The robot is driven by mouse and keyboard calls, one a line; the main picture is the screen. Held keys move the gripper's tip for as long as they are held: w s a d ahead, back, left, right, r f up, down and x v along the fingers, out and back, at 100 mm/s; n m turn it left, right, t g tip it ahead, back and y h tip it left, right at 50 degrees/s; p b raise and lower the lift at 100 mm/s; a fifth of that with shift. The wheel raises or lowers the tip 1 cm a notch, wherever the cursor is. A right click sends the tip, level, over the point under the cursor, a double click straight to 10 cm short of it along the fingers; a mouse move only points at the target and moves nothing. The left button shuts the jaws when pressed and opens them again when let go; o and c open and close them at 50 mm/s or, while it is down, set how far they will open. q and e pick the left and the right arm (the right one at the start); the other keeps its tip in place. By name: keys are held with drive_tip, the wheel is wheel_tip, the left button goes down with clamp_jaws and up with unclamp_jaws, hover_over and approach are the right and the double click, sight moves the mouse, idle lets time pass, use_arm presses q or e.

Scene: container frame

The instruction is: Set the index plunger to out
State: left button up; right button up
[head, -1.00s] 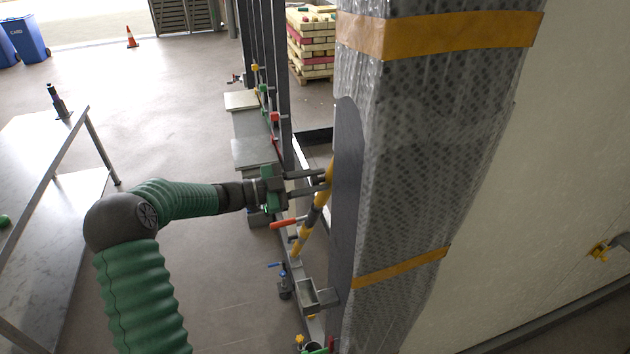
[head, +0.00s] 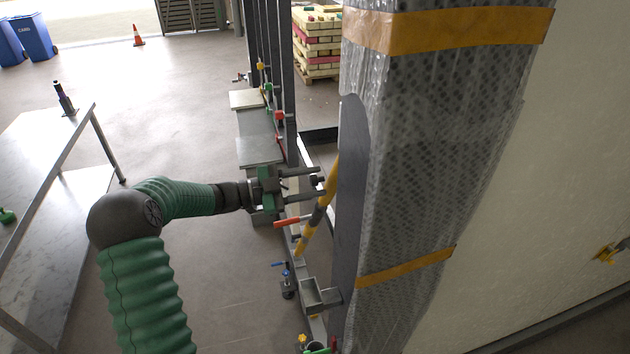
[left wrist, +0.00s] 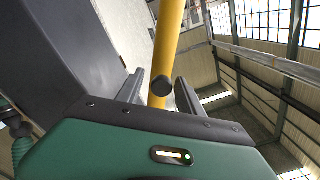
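The index plunger appears to be the dark round knob (head: 317,181) on the yellow bar (head: 331,177). In the left wrist view the knob (left wrist: 161,85) stands out from the yellow bar (left wrist: 167,45), between my fingers. My left gripper (head: 312,184) is open, with one finger above the knob and one below it in the head view. In the left wrist view a gap shows between the knob and each finger of the gripper (left wrist: 161,90). I cannot tell whether the plunger is in or out.
A tall wrapped column with orange straps (head: 440,150) stands just right of the bar, with a dark panel (head: 350,200) on its near side. A red handle (head: 290,222) lies below my gripper. A metal table (head: 50,180) stands at left, with open floor between.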

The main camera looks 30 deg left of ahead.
use_arm(q)
drive_tip(key=shift+a+r, duration=0.1)
drive_tip(key=shift+a, duration=0.15)
drive_tip(key=b+v, duration=0.5)
drive_tip(key=v, duration=1.2)
drive_tip(key=shift+w+a+b, duration=0.15)
drive_tip(key=shift+b, duration=0.15)
